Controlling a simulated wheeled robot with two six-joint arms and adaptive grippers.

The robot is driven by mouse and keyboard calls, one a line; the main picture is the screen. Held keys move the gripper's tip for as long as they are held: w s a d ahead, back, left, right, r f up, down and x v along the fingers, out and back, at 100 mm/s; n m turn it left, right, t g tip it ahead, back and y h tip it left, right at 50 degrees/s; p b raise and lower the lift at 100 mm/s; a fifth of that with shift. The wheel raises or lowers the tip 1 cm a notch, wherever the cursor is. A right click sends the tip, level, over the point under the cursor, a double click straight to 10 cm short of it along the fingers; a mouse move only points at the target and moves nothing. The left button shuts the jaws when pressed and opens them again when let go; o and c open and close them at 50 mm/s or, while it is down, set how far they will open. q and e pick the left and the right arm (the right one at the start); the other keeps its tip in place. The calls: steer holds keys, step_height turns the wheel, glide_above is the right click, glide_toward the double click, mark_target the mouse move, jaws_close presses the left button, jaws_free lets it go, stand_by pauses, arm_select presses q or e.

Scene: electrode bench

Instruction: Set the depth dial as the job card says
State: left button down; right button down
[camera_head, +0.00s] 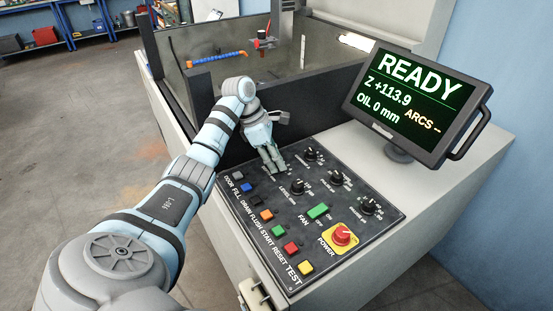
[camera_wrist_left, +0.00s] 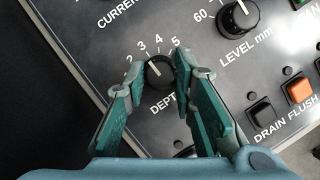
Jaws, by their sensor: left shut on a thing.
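The depth dial (camera_wrist_left: 160,73) is a small round black knob with a white pointer line, in the middle of the left wrist view. Numerals 2 to 5 show around its far side. The pointer leans up and left, seemingly about toward the 3. My left gripper (camera_wrist_left: 161,70) has a finger on each side of the dial and is shut on it. In the head view my left gripper (camera_head: 273,161) reaches down to the panel's upper left part, and its fingers hide the dial. My right gripper is in neither view. I see no readable job card.
The black control panel (camera_head: 345,252) carries other knobs, among them the level knob (camera_head: 297,187), coloured push buttons and a red power knob (camera_head: 342,235). A monitor (camera_head: 415,103) reading READY stands behind right. The open tank (camera_head: 215,75) lies behind my gripper.

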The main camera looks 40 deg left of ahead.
arm_select(q)
steer(key=shift+m, duration=0.3)
steer(key=c, duration=1.4)
jaws_free()
steer(key=shift+o, duration=0.2)
